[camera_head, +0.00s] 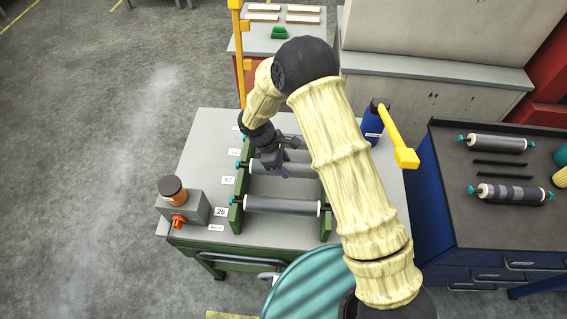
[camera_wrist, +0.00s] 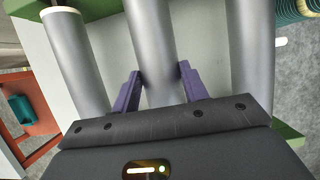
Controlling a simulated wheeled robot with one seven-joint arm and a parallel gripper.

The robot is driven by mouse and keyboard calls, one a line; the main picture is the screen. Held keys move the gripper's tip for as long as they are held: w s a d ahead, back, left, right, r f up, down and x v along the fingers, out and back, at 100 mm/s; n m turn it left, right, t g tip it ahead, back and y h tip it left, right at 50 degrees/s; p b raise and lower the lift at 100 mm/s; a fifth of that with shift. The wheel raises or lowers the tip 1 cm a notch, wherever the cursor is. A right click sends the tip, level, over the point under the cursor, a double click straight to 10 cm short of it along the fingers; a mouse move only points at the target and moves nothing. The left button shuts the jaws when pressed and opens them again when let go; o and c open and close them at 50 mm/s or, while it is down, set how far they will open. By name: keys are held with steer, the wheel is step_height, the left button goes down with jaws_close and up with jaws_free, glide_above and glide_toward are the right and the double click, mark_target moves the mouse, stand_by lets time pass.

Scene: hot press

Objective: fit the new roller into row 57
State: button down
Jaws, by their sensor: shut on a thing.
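My gripper (camera_head: 284,168) is down at the green roller frame (camera_head: 237,216) on the grey bench. In the wrist view its purple fingers (camera_wrist: 160,88) stand on both sides of a plain grey roller (camera_wrist: 153,42) and are shut on it. In the head view this roller (camera_head: 305,169) lies across the frame, seemingly level with label 57 (camera_head: 228,180); my gripper hides part of it. Its end seating cannot be told. Another grey roller (camera_head: 283,205) lies in front, near label 26 (camera_head: 221,211). The wrist view shows grey rollers on both sides of the held one.
A control box (camera_head: 184,207) with an orange knob stands at the bench's left. A blue bottle (camera_head: 373,124) stands at the back right. The dark right-hand bench (camera_head: 465,225) bears a grey roller (camera_head: 497,143), a banded roller (camera_head: 510,193) and dark rods (camera_head: 504,163). A teal drum (camera_head: 320,285) stands in front.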

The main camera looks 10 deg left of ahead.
steer(key=shift+f+b, duration=0.3)
steer(key=shift+f, duration=0.1)
stand_by(0.3)
steer(key=c, duration=0.8)
jaws_free()
steer(key=shift+o, duration=0.6)
steer(key=b+v, duration=0.4)
steer(key=v, duration=1.3)
steer(key=shift+r, duration=0.25)
